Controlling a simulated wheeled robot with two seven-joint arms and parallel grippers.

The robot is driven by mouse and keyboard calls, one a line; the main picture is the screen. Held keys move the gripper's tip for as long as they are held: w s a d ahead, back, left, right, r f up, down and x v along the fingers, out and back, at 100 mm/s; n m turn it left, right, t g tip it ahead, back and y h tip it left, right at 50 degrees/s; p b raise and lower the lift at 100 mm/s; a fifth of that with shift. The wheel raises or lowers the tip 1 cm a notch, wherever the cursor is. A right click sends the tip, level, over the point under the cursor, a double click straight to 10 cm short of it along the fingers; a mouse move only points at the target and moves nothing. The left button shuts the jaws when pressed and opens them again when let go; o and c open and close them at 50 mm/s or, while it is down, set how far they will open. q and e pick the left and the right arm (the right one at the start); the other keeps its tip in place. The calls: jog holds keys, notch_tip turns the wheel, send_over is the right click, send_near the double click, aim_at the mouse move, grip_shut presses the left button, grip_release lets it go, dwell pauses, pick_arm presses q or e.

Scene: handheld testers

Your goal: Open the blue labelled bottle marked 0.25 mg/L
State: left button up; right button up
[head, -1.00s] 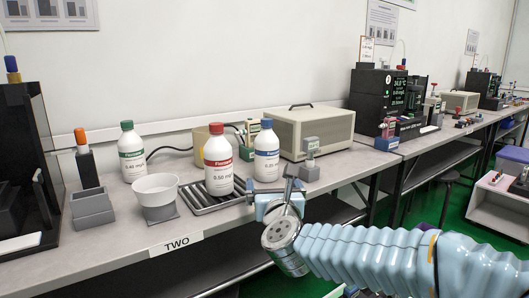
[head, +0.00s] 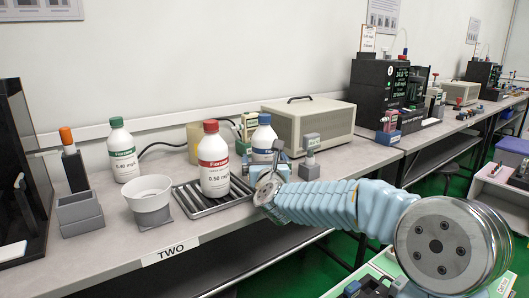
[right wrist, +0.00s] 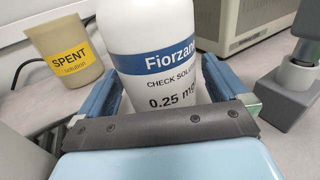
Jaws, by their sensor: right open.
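The blue labelled bottle (head: 264,136) stands upright with its blue cap on, behind the drain rack. In the right wrist view its label (right wrist: 172,60) reads "0.25 mg" and is cut off at the side. My right gripper (head: 269,168) is around the bottle's lower part, coming from the front right. In the right wrist view its blue fingers stand on both sides of the white bottle, open; whether they touch it I cannot tell. The cap is out of the wrist view. My left gripper is not in view.
A red-capped 0.50 bottle (head: 213,165) stands on the dark rack (head: 188,199), close left of my gripper. A green-capped bottle (head: 123,155) and white bowl (head: 149,189) are farther left. A grey stand (head: 309,170) is close right. The SPENT cup (right wrist: 66,52) and beige box (head: 312,124) are behind.

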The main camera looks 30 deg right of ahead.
jog(key=shift+x, duration=1.1)
jog(key=shift+c, duration=0.3)
jog(key=c, duration=1.2)
jog(key=shift+c, duration=0.8)
jog(key=shift+r, duration=0.15)
